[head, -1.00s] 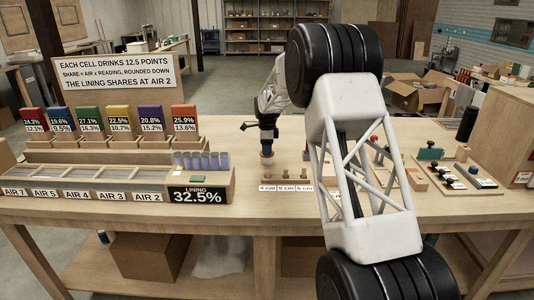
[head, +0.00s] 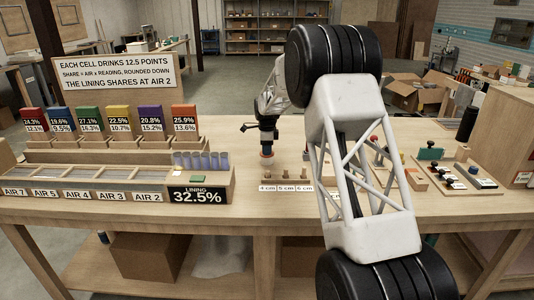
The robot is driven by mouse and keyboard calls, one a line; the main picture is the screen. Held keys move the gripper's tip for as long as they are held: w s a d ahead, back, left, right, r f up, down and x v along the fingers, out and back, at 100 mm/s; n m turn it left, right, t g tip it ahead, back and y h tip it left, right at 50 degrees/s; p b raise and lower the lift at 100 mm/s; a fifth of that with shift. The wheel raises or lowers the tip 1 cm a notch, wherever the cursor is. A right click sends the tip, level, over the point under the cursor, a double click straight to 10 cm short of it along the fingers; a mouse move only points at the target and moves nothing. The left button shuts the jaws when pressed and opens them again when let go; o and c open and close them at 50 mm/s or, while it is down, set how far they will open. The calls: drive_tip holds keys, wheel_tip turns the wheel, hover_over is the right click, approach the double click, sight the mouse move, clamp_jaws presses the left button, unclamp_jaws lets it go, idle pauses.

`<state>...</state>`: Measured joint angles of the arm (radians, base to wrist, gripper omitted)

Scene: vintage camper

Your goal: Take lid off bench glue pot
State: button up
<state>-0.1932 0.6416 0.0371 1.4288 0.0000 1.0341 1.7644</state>
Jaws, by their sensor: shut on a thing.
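My gripper (head: 267,150) points down over the middle of the bench, behind the row of cm labels. It is shut on a small orange-and-dark thing (head: 267,155) at its tips. The thing is too small to tell whether it is the glue pot's lid, or whether it touches anything beneath. I cannot make out the glue pot for sure; my arm covers part of the bench to the right of the gripper.
Small pegs stand behind the cm label strip (head: 286,188). A wooden rack (head: 120,190) with AIR labels fills the bench's left. Right of my arm are a board of dark-knobbed fittings (head: 452,180) and a wooden box (head: 505,135). Bare bench top lies behind the gripper.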

drive_tip(key=shift+r, duration=0.1)
drive_tip(key=shift+r, duration=1.65)
drive_tip(key=s+d, duration=0.1)
drive_tip(key=s, duration=0.4)
drive_tip(key=s+d+r, duration=0.1)
drive_tip(key=s, duration=0.4)
drive_tip(key=s+d, duration=0.1)
drive_tip(key=s, duration=0.4)
drive_tip(key=shift+s+r, duration=0.25)
drive_tip(key=shift+s, duration=0.1)
drive_tip(key=shift+w, duration=0.1)
drive_tip(key=w+d, duration=0.2)
drive_tip(key=w, duration=0.3)
drive_tip(key=w+d, duration=0.2)
drive_tip(key=w, duration=0.3)
drive_tip(key=w+d+r, duration=0.1)
drive_tip(key=w+d, duration=0.1)
drive_tip(key=w, duration=0.3)
drive_tip(key=shift+w+d+r, duration=0.1)
drive_tip(key=shift+w+d, duration=0.15)
drive_tip(key=shift+d, duration=0.05)
drive_tip(key=shift+f, duration=2.5)
drive_tip(key=shift+f, duration=0.15)
